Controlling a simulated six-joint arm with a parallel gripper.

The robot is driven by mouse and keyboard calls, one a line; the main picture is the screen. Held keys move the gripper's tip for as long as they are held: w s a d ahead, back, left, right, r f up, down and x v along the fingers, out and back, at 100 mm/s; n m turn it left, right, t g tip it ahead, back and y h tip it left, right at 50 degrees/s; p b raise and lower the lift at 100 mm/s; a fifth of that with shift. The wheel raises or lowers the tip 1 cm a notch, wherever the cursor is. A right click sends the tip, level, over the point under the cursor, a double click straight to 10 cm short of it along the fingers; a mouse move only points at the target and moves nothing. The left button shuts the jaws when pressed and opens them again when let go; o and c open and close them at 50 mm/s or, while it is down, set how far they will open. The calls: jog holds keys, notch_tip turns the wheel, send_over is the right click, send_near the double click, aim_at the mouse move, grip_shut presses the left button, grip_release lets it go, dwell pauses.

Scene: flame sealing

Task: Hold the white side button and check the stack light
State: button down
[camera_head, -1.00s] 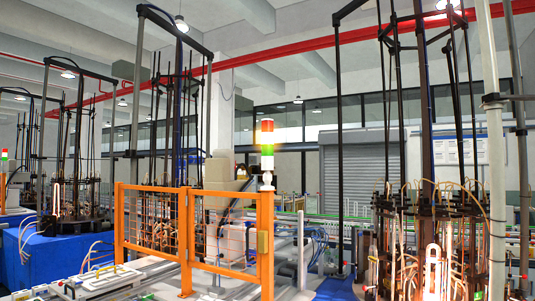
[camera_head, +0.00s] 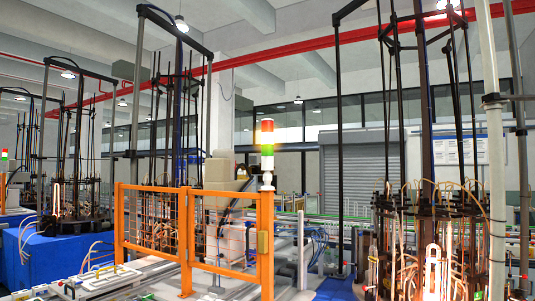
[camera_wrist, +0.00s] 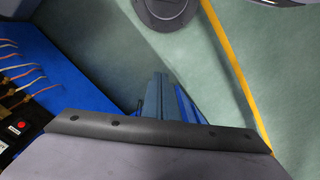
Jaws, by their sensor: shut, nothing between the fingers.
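The stack light (camera_head: 267,145) stands on a post by the orange gate in the head view. I cannot make out the white side button in either view. In the wrist view a black panel (camera_wrist: 14,130) with a small red square sits at the left edge.
Glass-working machines with tall rods stand left and right.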

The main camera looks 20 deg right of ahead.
jog(key=w+a+f+n+t+b, duration=0.5)
jog(key=w+a+t+b, duration=0.3)
jog(key=w+a+b, duration=0.2)
jog(key=w+a+f+n+t+b, duration=0.5)
jog(key=w+a+f+t+b, duration=0.3)
jog(key=w+a, duration=0.5)
jog(key=shift+w+a+f+t+b, duration=0.2)
jog(key=shift+a+t+b, duration=0.4)
jog(key=shift+a+b, duration=0.4)
jog(key=shift+d, duration=0.15)
jog(key=w+d+b, duration=0.1)
jog(key=w+d, duration=0.5)
jog(key=shift+w+d, duration=0.65)
jog(key=shift+w, duration=0.05)
dwell(3.2)
